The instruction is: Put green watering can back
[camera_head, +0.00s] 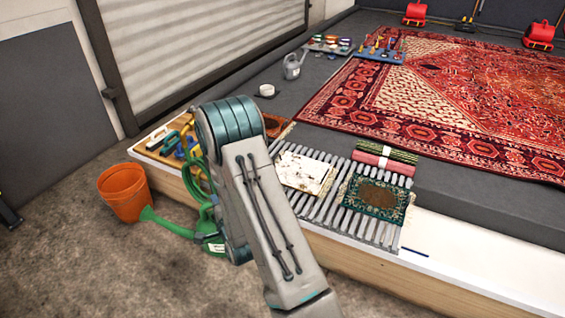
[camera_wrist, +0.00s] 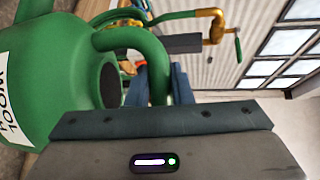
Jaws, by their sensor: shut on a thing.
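The green watering can (camera_head: 209,238) is in front of the white bench edge in the head view, its long spout pointing left past the orange bucket. My arm hides part of its body. In the wrist view the can (camera_wrist: 55,75) fills the left side, with part of a white label showing. My gripper (camera_wrist: 158,78) is shut on the can's curved green handle, which passes between the fingers. I cannot tell whether the can touches the floor.
An orange bucket (camera_head: 126,193) stands on the floor at left. The bench holds a wooden tray of tools (camera_head: 168,140), a slatted grate (camera_head: 325,205) with small rugs, and a large red rug (camera_head: 440,100). A grey watering can (camera_head: 293,66) stands farther back. Floor at lower left is clear.

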